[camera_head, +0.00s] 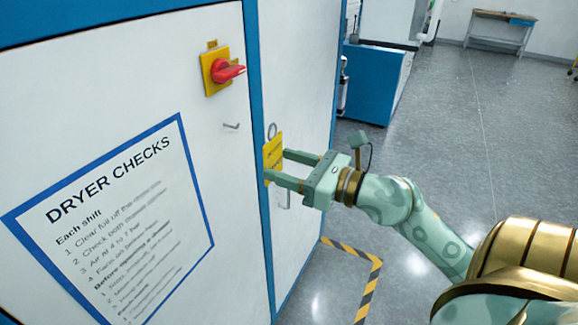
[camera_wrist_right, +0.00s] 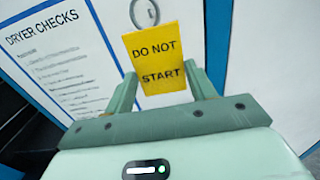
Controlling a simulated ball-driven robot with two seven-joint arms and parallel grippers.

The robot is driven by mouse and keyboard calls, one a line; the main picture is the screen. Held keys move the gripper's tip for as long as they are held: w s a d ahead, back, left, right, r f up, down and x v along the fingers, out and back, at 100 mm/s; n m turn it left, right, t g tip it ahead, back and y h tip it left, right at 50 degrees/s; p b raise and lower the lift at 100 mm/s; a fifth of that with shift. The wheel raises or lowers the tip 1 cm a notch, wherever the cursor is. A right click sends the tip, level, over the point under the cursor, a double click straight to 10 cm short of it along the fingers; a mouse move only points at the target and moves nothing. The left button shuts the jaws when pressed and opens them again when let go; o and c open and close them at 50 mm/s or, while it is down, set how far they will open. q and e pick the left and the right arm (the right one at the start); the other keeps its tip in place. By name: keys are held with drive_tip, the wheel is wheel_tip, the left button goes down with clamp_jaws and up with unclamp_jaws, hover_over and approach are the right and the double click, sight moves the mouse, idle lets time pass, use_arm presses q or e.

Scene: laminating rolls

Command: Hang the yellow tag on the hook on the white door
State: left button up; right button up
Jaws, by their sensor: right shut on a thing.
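The yellow tag (camera_head: 273,150) reads "DO NOT START" in the right wrist view (camera_wrist_right: 155,60). A metal ring (camera_wrist_right: 145,12) stands up from its top edge. A small grey hook (camera_head: 231,126) sticks out of the door, left of the tag and a little higher. The ring is left of centre at the top of the right wrist view and apart from the hook in the head view. My left gripper is not in view.
A red switch (camera_head: 226,71) on a yellow plate protrudes from the door above the hook. A framed "DRYER CHECKS" sheet (camera_head: 120,220) is below it. Open floor (camera_head: 440,130) lies to the right.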

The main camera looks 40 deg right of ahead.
sight(275, 164)
drive_tip(key=shift+p+x, duration=0.3)
drive_tip(key=shift+x, duration=1.8)
drive_tip(key=shift+f+x, duration=0.2)
drive_tip(key=shift+x, duration=0.7)
drive_tip(key=shift+f+x, duration=0.2)
drive_tip(key=shift+x, duration=0.65)
drive_tip(key=shift+w+a+f, duration=0.35)
drive_tip(key=shift+w+f, duration=0.05)
drive_tip(key=shift+w, duration=0.2)
drive_tip(key=o, duration=1)
drive_tip(key=shift+o, duration=0.2)
